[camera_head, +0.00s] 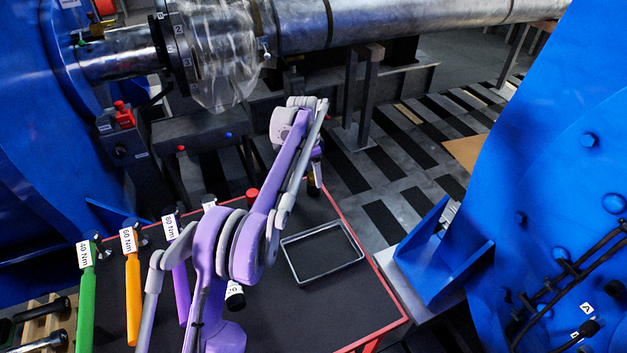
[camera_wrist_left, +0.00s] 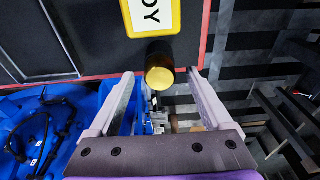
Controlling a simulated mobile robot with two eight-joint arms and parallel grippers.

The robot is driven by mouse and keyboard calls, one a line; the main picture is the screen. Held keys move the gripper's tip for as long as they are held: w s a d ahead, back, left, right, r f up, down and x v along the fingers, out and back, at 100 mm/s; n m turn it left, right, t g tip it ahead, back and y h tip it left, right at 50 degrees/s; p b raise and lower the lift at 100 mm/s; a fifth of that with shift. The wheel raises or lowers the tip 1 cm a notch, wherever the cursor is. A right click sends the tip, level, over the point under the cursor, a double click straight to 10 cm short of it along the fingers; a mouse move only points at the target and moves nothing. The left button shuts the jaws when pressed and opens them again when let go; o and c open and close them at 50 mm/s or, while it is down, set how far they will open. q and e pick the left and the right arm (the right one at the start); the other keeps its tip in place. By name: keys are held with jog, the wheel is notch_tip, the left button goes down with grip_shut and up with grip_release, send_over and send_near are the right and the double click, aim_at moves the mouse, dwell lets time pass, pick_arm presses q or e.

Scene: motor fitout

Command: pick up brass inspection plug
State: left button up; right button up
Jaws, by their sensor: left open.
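A short round piece with a brass-coloured end face and a dark body, which looks like the brass inspection plug (camera_wrist_left: 160,78), shows in the left wrist view near the red table edge. My left gripper (camera_wrist_left: 160,76) is open, with its two pale fingers on either side of the plug and gaps between. I cannot tell how deep the plug sits between the fingertips. In the head view my purple left arm reaches over the table, and its gripper (camera_head: 317,150) points down at the far corner, mostly hidden by the wrist. My right gripper is not in view.
The dark red-edged table (camera_head: 330,302) holds an empty metal tray (camera_head: 288,241) and green, orange (camera_head: 133,290) and purple labelled tools. A yellow-framed label (camera_wrist_left: 151,15) lies beside the plug. Large blue housings (camera_head: 560,170) stand left and right; a metal shaft (camera_head: 400,20) runs behind.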

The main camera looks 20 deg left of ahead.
aim_at(313, 175)
pick_arm(q)
jog(key=shift+f, duration=0.2)
grip_shut()
dwell(0.3)
jog(key=shift+r, duration=0.1)
notch_tip(313, 175, up, 10)
jog(key=p, duration=0.1)
jog(key=shift+p, duration=0.35)
